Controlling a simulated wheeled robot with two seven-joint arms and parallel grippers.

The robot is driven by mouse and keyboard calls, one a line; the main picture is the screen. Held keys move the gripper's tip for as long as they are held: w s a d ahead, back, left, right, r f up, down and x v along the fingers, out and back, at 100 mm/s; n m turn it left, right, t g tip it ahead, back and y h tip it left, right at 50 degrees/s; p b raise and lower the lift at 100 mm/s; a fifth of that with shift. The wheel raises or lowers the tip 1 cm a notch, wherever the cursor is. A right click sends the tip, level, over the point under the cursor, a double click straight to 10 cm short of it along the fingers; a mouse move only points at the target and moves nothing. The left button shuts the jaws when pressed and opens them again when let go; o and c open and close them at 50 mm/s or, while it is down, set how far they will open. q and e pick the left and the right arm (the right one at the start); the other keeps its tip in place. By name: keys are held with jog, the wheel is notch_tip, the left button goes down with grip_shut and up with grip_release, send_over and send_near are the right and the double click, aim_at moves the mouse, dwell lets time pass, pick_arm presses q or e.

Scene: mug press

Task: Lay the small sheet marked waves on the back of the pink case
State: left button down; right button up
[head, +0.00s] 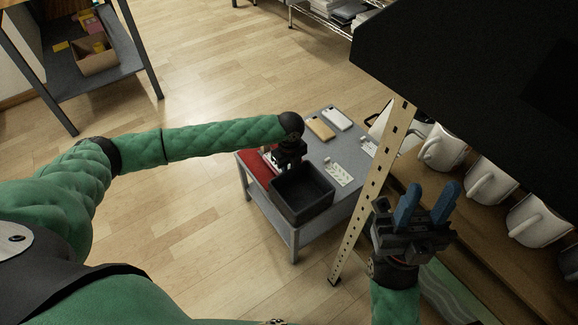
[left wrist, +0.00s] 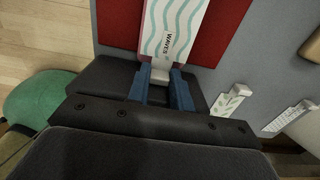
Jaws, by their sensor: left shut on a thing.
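The small sheet marked waves (left wrist: 176,28) is white with teal wavy lines. In the left wrist view it is over a red mat (left wrist: 118,24). My left gripper (left wrist: 160,84) is shut on the pale tab at the sheet's near end. In the head view my left gripper (head: 288,158) is low over the table beside the mat (head: 254,167) and mostly hides the sheet.
A dark open bin (head: 302,196) stands at the table's near edge. A tan case (head: 320,128) and a whitish case (head: 337,118) lie at the back. A patterned sheet (head: 338,173) lies right of the bin. A shelf post (head: 372,190) and white mugs (head: 442,147) are at the right.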

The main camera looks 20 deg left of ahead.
pick_arm(q)
jog(key=shift+f, duration=0.15)
jog(key=shift+f, duration=0.4)
jog(key=c, duration=1.3)
grip_release()
jog(key=shift+o, duration=0.7)
